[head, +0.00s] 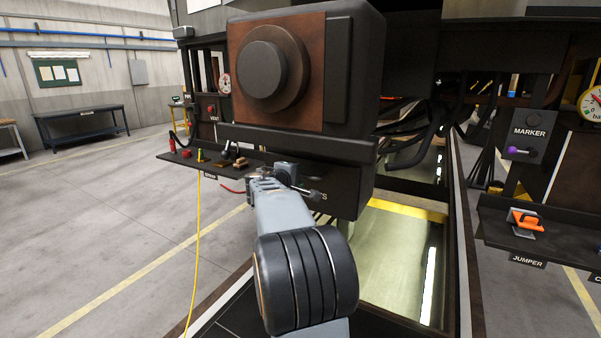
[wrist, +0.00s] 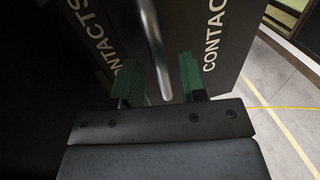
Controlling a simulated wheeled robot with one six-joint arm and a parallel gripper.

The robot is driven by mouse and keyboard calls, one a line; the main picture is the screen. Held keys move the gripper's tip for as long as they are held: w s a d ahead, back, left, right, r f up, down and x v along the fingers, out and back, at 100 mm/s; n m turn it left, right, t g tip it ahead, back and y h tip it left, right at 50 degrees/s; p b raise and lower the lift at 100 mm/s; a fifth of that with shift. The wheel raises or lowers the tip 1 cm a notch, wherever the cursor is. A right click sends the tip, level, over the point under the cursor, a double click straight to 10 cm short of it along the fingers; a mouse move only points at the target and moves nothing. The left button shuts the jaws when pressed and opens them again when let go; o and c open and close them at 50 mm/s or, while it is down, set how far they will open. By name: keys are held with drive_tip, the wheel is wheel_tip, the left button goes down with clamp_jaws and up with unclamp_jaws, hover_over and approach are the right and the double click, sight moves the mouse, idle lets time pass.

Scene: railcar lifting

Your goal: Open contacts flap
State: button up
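The dark contacts box (head: 345,185) hangs under the large coupler head in the head view, with the end of a white label showing past my gripper (head: 297,184). In the wrist view, a dark panel (wrist: 205,20) bears part of a white CONTACTS label, and a second CONTACTS label (wrist: 85,45) runs slantwise at left. A curved metal handle (wrist: 152,40) passes between the green fingertips of my gripper (wrist: 161,80). The fingers stand apart, with gaps visible beside the handle. I cannot tell how far the flap stands open.
The coupler head (head: 275,70) overhangs my arm. A dark shelf (head: 215,172) with small items lies at left. A yellow cord (head: 196,240) hangs down to the floor. At right, a shelf holds an orange jumper piece (head: 525,220). Open floor lies at left.

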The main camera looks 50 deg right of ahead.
drive_tip(key=shift+x, duration=1)
clamp_jaws()
drive_tip(key=shift+a, duration=0.1)
